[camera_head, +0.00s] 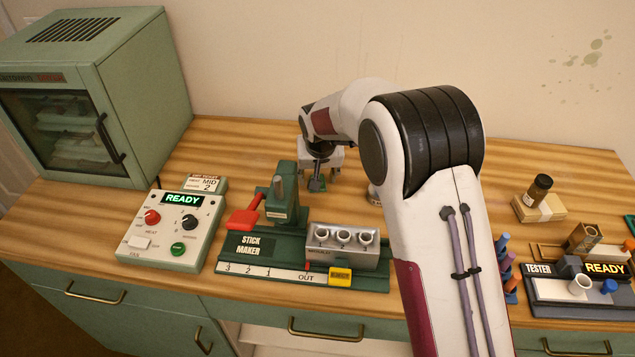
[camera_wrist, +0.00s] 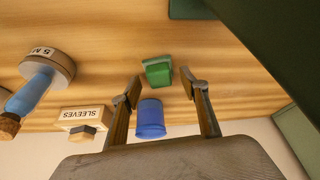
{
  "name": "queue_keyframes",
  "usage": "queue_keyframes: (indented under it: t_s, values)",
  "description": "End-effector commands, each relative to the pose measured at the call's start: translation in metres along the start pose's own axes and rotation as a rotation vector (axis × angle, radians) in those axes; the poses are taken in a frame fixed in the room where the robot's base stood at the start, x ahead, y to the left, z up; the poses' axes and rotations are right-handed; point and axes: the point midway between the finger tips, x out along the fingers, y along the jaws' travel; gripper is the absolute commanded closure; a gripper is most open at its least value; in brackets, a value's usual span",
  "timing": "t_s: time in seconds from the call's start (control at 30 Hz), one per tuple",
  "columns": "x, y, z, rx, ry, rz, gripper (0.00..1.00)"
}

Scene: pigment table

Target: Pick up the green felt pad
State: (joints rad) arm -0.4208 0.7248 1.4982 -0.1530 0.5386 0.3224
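The green felt pad (camera_wrist: 158,71) is a small green block on the wooden table in the wrist view. It lies just past my fingertips, near the gap between them. My gripper (camera_wrist: 163,88) is open with nothing held, one finger on each side. A small blue cylinder (camera_wrist: 150,118) shows between the fingers, closer to the palm in the picture; I cannot tell its exact distance. In the head view my gripper (camera_head: 322,170) points down behind the stick maker, and a small green patch (camera_head: 316,186) shows below it, partly hidden.
The green stick maker (camera_head: 262,250) with its metal mould block (camera_head: 343,246) stands in front of my gripper. A control box (camera_head: 172,230) and a green oven (camera_head: 95,95) are at left. A sleeves box (camera_wrist: 83,117) and a blue-handled round piece (camera_wrist: 45,75) are close by.

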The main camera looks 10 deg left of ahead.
Motion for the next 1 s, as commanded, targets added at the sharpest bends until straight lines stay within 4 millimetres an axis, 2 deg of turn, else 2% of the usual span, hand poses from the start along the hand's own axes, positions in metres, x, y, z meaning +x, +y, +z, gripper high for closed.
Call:
queue_keyframes:
  t_s: [0.03, 0.1, 0.13, 0.63, 0.87, 1.0]
  values:
    - [0.000, 0.000, 0.000, 0.000, 0.000, 0.000, 0.66]
    - [0.000, 0.000, 0.000, 0.000, 0.000, 0.000, 0.84]
    - [0.000, 0.000, 0.000, 0.000, 0.000, 0.000, 0.90]
    - [-0.005, 0.000, -0.002, 0.000, 0.001, 0.000, 0.90]
    - [-0.025, 0.000, -0.011, 0.000, 0.004, -0.001, 0.90]
    - [-0.044, 0.000, -0.019, 0.000, 0.004, -0.001, 0.90]
